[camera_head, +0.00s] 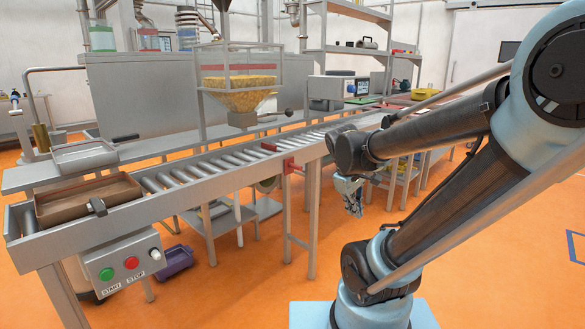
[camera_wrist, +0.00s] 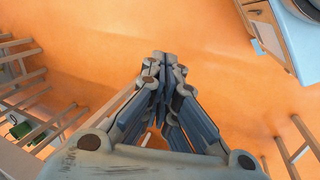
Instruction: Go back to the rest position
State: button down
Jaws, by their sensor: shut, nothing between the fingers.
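My gripper (camera_wrist: 163,57) is shut and empty in the wrist view, with its fingertips together above the orange floor. In the head view my gripper (camera_head: 352,208) hangs below my wrist, pointing down, in front of the conveyor and clear of it. My arm reaches in from the right side of the head view and covers part of the conveyor's far end.
A roller conveyor (camera_head: 218,165) runs from front left to back right, with a brown tray (camera_head: 88,201) at its near end. A control box (camera_head: 126,262) with START and STOP buttons is mounted there. A hopper (camera_head: 240,92) stands behind. Orange floor (camera_head: 235,290) in front is open.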

jog(key=s+f+m+y, duration=0.3)
jog(key=s+f+m, duration=0.2)
jog(key=s+m, duration=0.3)
jog(key=shift+s+a, duration=0.15)
jog(key=shift+s, duration=0.65)
